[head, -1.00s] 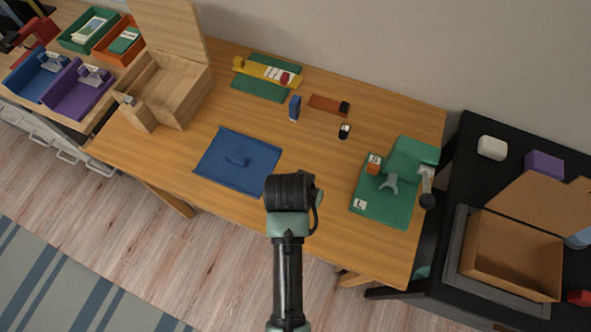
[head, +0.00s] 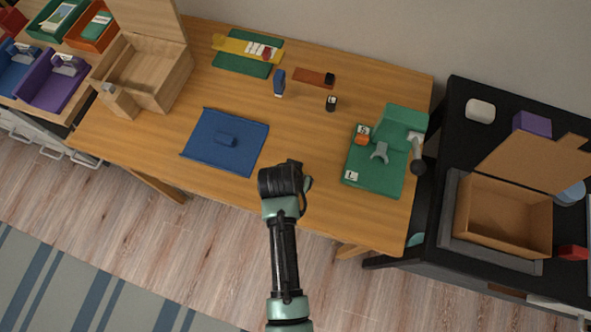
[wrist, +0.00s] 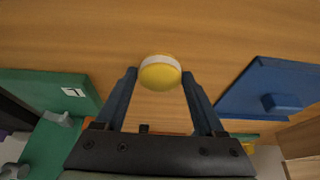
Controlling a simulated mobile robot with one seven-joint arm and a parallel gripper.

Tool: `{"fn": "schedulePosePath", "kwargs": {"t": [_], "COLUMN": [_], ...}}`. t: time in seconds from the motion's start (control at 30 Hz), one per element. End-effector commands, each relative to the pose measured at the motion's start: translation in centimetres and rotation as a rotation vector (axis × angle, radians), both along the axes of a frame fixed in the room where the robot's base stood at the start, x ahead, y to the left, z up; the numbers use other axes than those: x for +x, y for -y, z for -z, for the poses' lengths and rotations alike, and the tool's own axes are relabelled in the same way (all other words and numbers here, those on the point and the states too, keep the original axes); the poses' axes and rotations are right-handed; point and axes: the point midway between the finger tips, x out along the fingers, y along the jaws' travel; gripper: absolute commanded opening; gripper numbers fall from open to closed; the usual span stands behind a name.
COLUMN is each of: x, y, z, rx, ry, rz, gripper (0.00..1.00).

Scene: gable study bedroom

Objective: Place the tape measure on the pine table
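A round yellow thing with a white edge band (wrist: 160,72), which I take to be the tape measure, sits between my fingertips in the wrist view. Both fingertips of my gripper (wrist: 160,76) appear to touch its sides. The pine table (head: 310,140) lies below, its bare wood filling much of the wrist view (wrist: 220,30). In the head view my wrist is near the table's front edge and hides the fingers and the yellow thing. I cannot tell exactly how high it is above the table.
A blue mat (head: 205,150) lies left of my wrist, and a green stand (head: 370,178) stands right. A wooden box (head: 165,85) with a raised lid is far left. Small items lie at the back. A black table (head: 485,130) with a cardboard box (head: 515,225) is at right.

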Motion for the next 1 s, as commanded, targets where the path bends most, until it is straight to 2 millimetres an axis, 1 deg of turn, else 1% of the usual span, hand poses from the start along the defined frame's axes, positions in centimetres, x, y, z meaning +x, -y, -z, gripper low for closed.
{"fn": "schedulePosePath", "kwargs": {"t": [0.03, 0.1, 0.37, 0.53, 0.67, 0.8, 1.0], "x": [0.0, 0.0, 0.0, -0.2, -1.0, -2.0, -3.3], "y": [0.0, 0.0, 0.0, -0.1, -0.3, -0.7, -1.1], "z": [0.0, 0.0, -0.1, -1.1, -3.0, -5.6, -9.0], "rx": [0.000, 0.000, 0.000, 0.001, 0.000, 0.001, 0.001], "ry": [0.000, 0.000, 0.000, 0.001, 0.002, 0.003, 0.002], "rz": [0.000, 0.000, 0.000, 0.000, -0.001, -0.001, -0.001], "gripper": [0.82, 0.92, 0.92, 0.92, 0.92, 0.92, 0.92]}}
